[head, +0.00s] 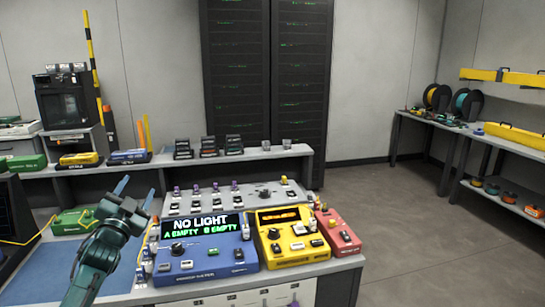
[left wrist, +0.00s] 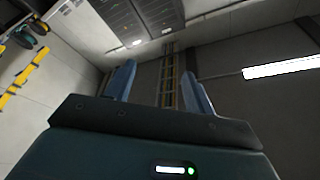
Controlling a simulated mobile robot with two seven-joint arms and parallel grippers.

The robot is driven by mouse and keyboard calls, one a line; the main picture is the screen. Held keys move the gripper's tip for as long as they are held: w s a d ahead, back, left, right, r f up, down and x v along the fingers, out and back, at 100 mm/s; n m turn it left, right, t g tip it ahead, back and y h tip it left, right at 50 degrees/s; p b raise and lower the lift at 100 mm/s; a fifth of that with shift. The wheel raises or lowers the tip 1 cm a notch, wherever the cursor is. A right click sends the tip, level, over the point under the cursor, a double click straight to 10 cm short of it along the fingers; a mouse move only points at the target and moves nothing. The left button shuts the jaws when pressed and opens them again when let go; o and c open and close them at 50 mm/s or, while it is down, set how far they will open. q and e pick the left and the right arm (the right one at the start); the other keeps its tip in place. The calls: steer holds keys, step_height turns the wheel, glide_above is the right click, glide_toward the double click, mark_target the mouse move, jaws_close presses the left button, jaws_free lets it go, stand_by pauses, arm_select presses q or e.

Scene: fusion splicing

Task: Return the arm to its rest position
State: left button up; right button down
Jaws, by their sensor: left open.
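My left gripper (head: 136,192) is raised above the left part of the workbench in the head view, its fingers pointing up and apart. It is open with nothing between the fingers. In the left wrist view the two blue fingers of my left gripper (left wrist: 160,88) stand apart, with the wall and ceiling behind them. My right gripper is in neither view.
A blue device (head: 205,262) with a "NO LIGHT" screen, a yellow device (head: 287,250) and a red device (head: 338,232) stand on the bench right of my arm. A green box (head: 72,222) lies behind my gripper. Shelves (head: 505,190) stand far right; open floor (head: 425,240) lies between.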

arm_select(q)
steer(key=s+d+f+n+g, duration=0.2)
steer(key=s+f+g, duration=0.1)
steer(key=f, duration=0.6)
steer(key=s+d+f+n+g, duration=0.2)
steer(key=s+f, duration=0.1)
steer(key=f, duration=0.5)
steer(key=s+d+f+g+h, duration=0.1)
steer(key=s+d+f+g, duration=0.1)
steer(key=s+d+f, duration=0.5)
steer(key=s+d+f+g+h, duration=0.1)
steer(key=s+d+f, duration=0.1)
steer(key=s+f, duration=0.6)
steer(key=s+d+g+h, duration=0.1)
steer(key=s+d, duration=0.2)
steer(key=s, duration=0.6)
steer(key=s+d+g, duration=0.1)
steer(key=s+d, duration=0.2)
steer(key=s, duration=0.6)
steer(key=shift+d+f+n+h, duration=0.25)
steer(key=shift+f+n+h, duration=0.05)
steer(key=shift+h, duration=0.1)
